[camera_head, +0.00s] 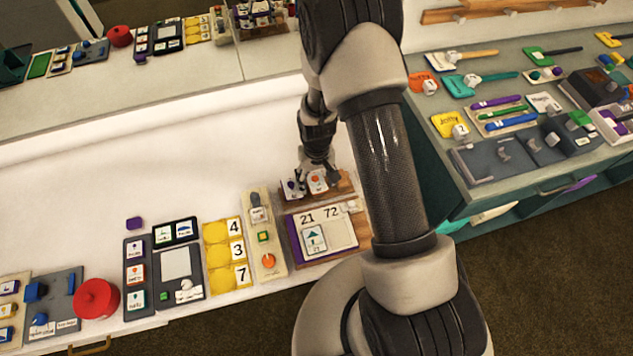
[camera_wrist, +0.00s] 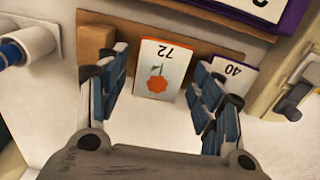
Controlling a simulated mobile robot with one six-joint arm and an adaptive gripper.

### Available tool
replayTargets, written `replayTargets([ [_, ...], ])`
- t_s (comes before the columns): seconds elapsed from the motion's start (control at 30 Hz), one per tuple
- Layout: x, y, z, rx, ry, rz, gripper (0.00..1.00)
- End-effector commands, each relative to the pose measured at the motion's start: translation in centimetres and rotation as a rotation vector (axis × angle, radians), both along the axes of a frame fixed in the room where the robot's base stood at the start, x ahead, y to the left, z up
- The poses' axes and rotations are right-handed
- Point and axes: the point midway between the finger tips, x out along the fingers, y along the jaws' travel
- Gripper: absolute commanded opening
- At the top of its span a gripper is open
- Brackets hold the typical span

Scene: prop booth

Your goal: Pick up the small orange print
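The small orange print is a white card (camera_wrist: 160,68) with an orange flower and the number 72, standing against a brown wooden holder (camera_wrist: 190,43) in the wrist view. It also shows in the head view as a small white card with an orange spot (camera_head: 318,181). My gripper (camera_wrist: 163,80) is open, with one finger to the left of the card and one to its right. I cannot tell whether either finger touches it. In the head view my gripper (camera_head: 317,172) hangs just over the holder, partly covering it.
A purple-edged card marked 40 (camera_wrist: 236,72) stands just right of the print, close behind the right finger. A board marked 21 and 72 (camera_head: 340,237) lies in front of the holder. A panel with an orange knob (camera_head: 268,261) lies to its left.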

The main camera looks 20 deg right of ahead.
Motion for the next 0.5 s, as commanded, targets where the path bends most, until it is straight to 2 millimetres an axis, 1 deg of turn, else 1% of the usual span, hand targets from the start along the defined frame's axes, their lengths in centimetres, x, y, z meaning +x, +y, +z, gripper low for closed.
replayTargets([
  [0.03,0.0,0.0,0.0,0.0,0.0,0.0,0.54],
  [0.33,0.0,0.0,0.0,0.0,0.0,0.0,0.34],
  [0.5,0.01,0.0,0.0,0.0,0.0,0.0,0.34],
])
